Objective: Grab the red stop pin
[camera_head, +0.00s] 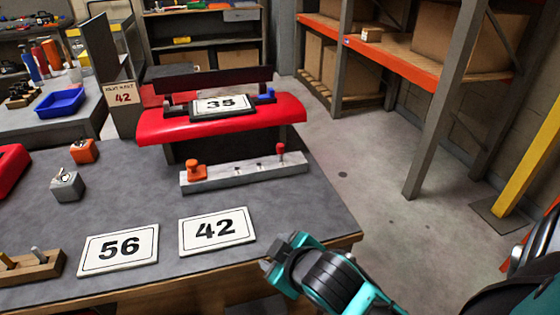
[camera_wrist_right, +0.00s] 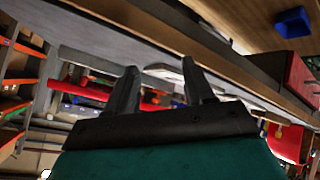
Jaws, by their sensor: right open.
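The red stop pin (camera_head: 280,152) stands upright at the right end of a grey metal bar (camera_head: 236,176) on the workbench. An orange knob (camera_head: 196,171) sits at the bar's left end. My right gripper (camera_head: 280,255) is at the bench's front right edge, nearer than the bar and apart from the pin. In the right wrist view my right gripper (camera_wrist_right: 162,85) has its two fingers spread with nothing visible between them. I cannot pick out the pin in that view. My left gripper is not in view.
Number plates 56 (camera_head: 118,249) and 42 (camera_head: 217,230) lie on the bench (camera_head: 150,200). A red kart bumper (camera_head: 222,121) with plate 35 (camera_head: 221,104) is behind the bar. A wooden block (camera_head: 30,266) is front left. Open floor (camera_head: 350,160) and shelving (camera_head: 400,55) lie to the right.

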